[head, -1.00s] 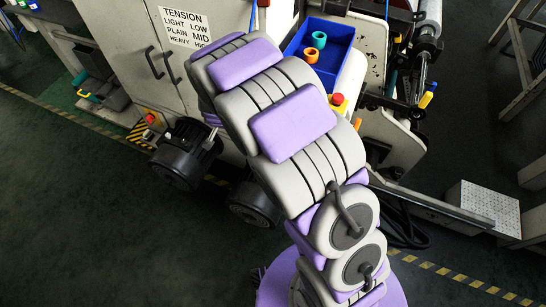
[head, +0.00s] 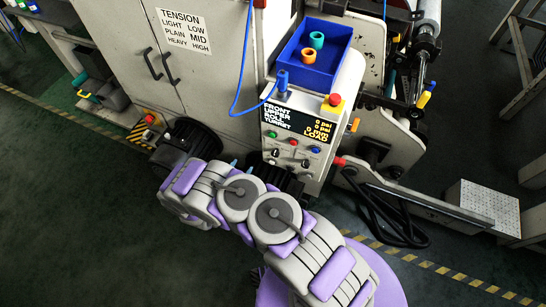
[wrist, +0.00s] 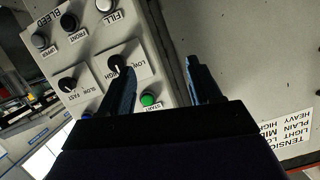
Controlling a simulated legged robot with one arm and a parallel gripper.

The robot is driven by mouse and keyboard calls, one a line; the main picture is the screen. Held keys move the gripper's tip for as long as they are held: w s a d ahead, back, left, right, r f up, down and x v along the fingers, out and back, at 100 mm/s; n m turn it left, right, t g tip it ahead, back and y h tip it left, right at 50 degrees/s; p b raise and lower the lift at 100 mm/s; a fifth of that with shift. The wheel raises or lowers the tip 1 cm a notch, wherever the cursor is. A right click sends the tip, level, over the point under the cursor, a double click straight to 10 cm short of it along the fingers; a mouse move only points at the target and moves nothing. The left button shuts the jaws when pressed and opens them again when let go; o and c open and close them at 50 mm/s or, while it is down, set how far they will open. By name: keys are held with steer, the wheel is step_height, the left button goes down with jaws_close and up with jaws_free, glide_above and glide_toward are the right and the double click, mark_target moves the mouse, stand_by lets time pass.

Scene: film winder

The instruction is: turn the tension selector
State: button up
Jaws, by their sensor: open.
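The tension selector, a black knob marked LOW to HIGH (wrist: 114,63), is on the light grey control panel in the wrist view. It also shows as the left knob in the head view (head: 275,153). My gripper (wrist: 160,66) is open and empty, with its dark blue fingers apart. The left finger's tip appears beside the knob's lower right; the right finger is in front of bare grey surface. I cannot tell whether anything touches. The tips show small in the head view (head: 242,162), lower left of the knob. The tension sign (head: 184,32) reads LIGHT LOW, PLAIN MID, HEAVY HIGH.
A SLOW-FAST knob (wrist: 67,84), a green START button (wrist: 150,99) and BLEED buttons (wrist: 68,21) are close by. A red mushroom button (head: 334,100), a blue bin (head: 310,68) and a blue hose (head: 242,70) are above. A motor (head: 190,140) is left of my arm.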

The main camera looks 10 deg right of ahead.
mark_target(274, 155)
steer(key=s+d+f+t+h, duration=0.1)
steer(key=s+d+h, duration=0.1)
steer(key=s, duration=0.3)
steer(key=s+d+f+t+h, duration=0.1)
steer(key=s+d+f, duration=0.1)
steer(key=s, duration=0.3)
steer(key=shift+n, duration=0.4)
steer(key=b+x, duration=0.1)
steer(key=x, duration=0.4)
steer(key=b+x, duration=0.1)
steer(key=x, duration=0.5)
steer(key=b+x, duration=0.1)
steer(key=x, duration=0.5)
steer(key=shift+w+r+b, duration=0.25)
steer(key=shift+r+b, duration=0.05)
steer(key=shift+b, duration=0.05)
steer(key=shift+c, duration=0.4)
steer(key=c, duration=1)
steer(key=shift+o, duration=0.2)
